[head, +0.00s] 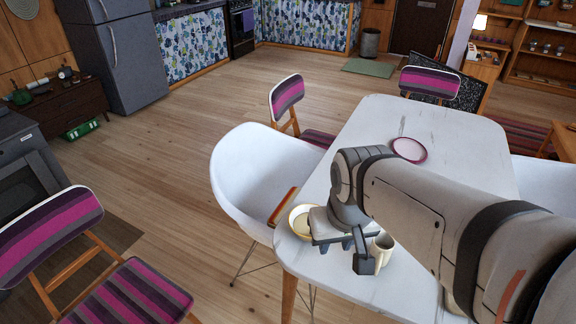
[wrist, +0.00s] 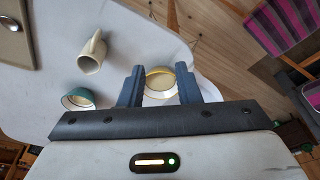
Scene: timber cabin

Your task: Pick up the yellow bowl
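The yellow bowl (head: 297,214) sits near the left front edge of the white table (head: 372,128) in the head view, partly hidden by my gripper (head: 335,245). In the wrist view, the yellow bowl (wrist: 160,94) shows in the gap between the two dark fingers of my gripper (wrist: 159,76). The fingers are apart and nothing is seen held. I cannot tell how far the fingertips are above the bowl.
A cream mug (head: 382,251) stands right of my gripper; it also shows in the wrist view (wrist: 91,54). A pink-rimmed plate (head: 409,150) is farther back. A white chair (head: 243,170) stands against the table's left side.

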